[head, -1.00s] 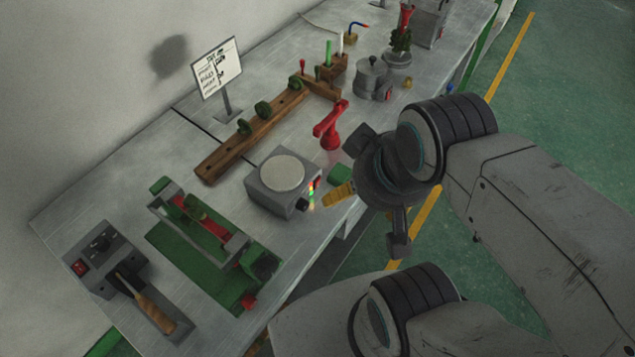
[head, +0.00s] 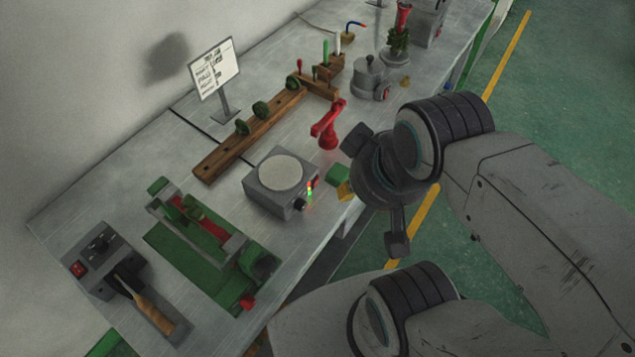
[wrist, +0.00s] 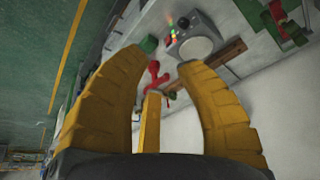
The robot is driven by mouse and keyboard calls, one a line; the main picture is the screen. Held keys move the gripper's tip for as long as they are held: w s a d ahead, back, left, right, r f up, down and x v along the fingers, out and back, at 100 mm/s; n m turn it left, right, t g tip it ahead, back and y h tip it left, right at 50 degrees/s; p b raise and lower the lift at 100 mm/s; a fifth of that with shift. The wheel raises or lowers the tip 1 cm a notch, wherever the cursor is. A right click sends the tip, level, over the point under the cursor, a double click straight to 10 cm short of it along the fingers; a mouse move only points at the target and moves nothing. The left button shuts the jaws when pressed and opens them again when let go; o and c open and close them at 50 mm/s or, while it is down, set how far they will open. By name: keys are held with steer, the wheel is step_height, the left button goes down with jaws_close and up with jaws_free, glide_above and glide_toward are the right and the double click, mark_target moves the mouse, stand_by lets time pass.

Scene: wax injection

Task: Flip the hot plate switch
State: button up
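The hot plate is a grey box (head: 262,196) with a round pale top (head: 281,173), standing near the front edge of the bench. Its front face has a small red switch (head: 315,183), a dark knob (head: 300,204) and lit green and red lights. In the wrist view the hot plate (wrist: 213,30) is upper right, beyond the fingertips. My gripper (head: 345,191) is just right of the hot plate's front, apart from it. In the wrist view its yellow fingers (wrist: 162,63) are spread, with nothing between them.
A green block (head: 337,174) stands right of the hot plate, close to my gripper. A red stand (head: 328,128) is behind it. A green clamp device (head: 205,248) and a wooden rack (head: 240,138) stand left. Open floor lies right of the bench.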

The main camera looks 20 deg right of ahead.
jaws_close()
steer(key=c, duration=0.5)
jaws_free()
stand_by(0.4)
